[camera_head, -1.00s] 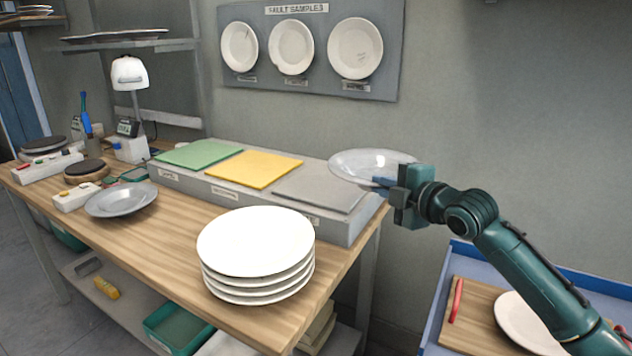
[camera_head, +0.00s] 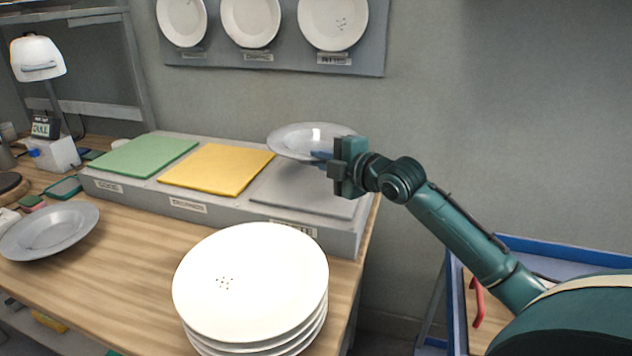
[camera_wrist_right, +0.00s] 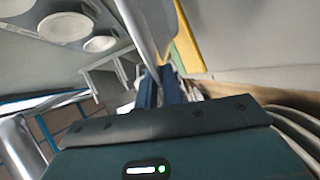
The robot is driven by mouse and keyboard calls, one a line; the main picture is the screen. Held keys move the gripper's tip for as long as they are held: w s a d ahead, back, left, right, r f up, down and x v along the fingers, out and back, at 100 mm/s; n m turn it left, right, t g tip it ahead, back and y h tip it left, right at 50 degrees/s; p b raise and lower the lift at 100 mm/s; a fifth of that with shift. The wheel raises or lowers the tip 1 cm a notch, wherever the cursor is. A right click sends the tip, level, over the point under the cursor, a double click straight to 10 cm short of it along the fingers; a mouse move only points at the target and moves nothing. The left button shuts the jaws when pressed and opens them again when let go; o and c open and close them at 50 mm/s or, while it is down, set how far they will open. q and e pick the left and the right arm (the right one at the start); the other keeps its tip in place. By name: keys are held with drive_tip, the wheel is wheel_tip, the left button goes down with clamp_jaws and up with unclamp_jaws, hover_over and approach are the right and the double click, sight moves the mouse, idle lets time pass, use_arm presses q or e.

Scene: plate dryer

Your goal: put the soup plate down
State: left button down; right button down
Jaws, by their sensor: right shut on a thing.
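The soup plate (camera_head: 308,138), pale and shiny with a deep well, is held roughly level at its right rim by my right gripper (camera_head: 332,168). It appears over the back part of the grey pad (camera_head: 308,190), with its underside above the pad; the exact gap cannot be told. The right wrist view shows the gripper's fingers (camera_wrist_right: 160,86) closed on the plate's edge (camera_wrist_right: 138,28), seen nearly edge-on. My left gripper is not in view.
A green pad (camera_head: 140,155) and a yellow pad (camera_head: 215,168) lie left of the grey one on the raised stand. A stack of white plates (camera_head: 250,280), the top one speckled, stands in front. A grey plate (camera_head: 48,230) lies at left. A blue-edged cart (camera_head: 560,255) is at right.

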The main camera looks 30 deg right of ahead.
drive_tip(key=shift+f, duration=2.9)
drive_tip(key=c, duration=2)
unclamp_jaws()
drive_tip(key=shift+f, duration=0.15)
drive_tip(key=o, duration=0.5)
drive_tip(key=v, duration=1)
drive_tip(key=shift+s+d+b, duration=0.1)
drive_tip(key=shift+s+b, duration=0.1)
drive_tip(key=shift+b, duration=0.2)
drive_tip(key=shift+v, duration=0.8)
